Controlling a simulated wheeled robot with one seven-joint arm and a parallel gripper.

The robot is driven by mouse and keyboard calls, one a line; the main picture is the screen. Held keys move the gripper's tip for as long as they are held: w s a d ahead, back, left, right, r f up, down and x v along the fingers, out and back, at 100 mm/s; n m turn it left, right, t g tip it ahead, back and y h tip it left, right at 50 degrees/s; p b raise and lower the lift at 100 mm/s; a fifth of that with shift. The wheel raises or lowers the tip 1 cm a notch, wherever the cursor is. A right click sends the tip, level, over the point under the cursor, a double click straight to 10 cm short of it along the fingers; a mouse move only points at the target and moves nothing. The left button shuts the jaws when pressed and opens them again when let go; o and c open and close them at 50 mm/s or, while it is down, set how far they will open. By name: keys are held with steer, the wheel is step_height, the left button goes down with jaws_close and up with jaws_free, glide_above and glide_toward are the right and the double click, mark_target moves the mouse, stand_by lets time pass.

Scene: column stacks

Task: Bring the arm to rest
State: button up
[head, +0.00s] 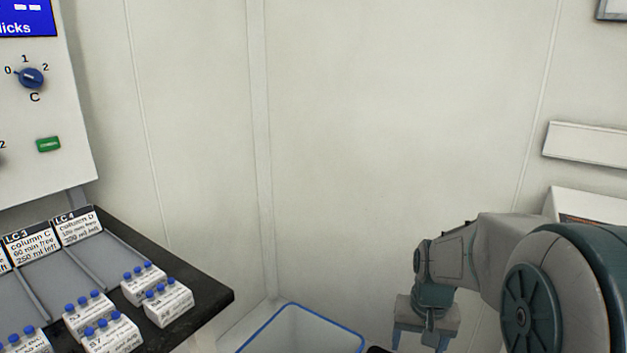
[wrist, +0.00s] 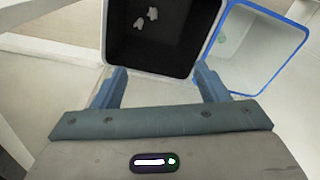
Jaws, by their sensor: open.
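My gripper (head: 421,338) is at the lower right of the head view, pointing down at the end of my bent arm. In the wrist view my gripper (wrist: 160,78) has its two blue-grey fingers wide apart with nothing between them. Ahead of the fingertips in that view is a black bin (wrist: 190,66) with a few small pale scraps inside. I cannot tell how far below the fingers the bin is.
A blue-rimmed pale bin (head: 315,312) stands left of my gripper; it also shows in the wrist view (wrist: 285,17). A dark bench (head: 215,292) at left holds white blue-capped blocks (head: 168,303) and column cards (head: 78,228). A wall panel with a knob (head: 31,78) hangs above.

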steer(key=s+a+r+n+p, duration=0.1)
steer(key=s+r+p, duration=0.3)
steer(key=r, duration=0.5)
steer(key=s+a+r+t+p, duration=0.1)
steer(key=s+a+r+p, duration=0.2)
steer(key=r+p, duration=0.6)
steer(key=s+a+r+n+t+p, duration=0.1)
steer(key=s+r+p, duration=0.5)
steer(key=r, duration=0.3)
steer(key=shift+a+r+n+p, duration=0.3)
steer(key=shift+a+r+p, duration=0.1)
steer(key=shift+p, duration=0.25)
steer(key=shift+f, duration=0.1)
steer(key=shift+c, duration=0.2)
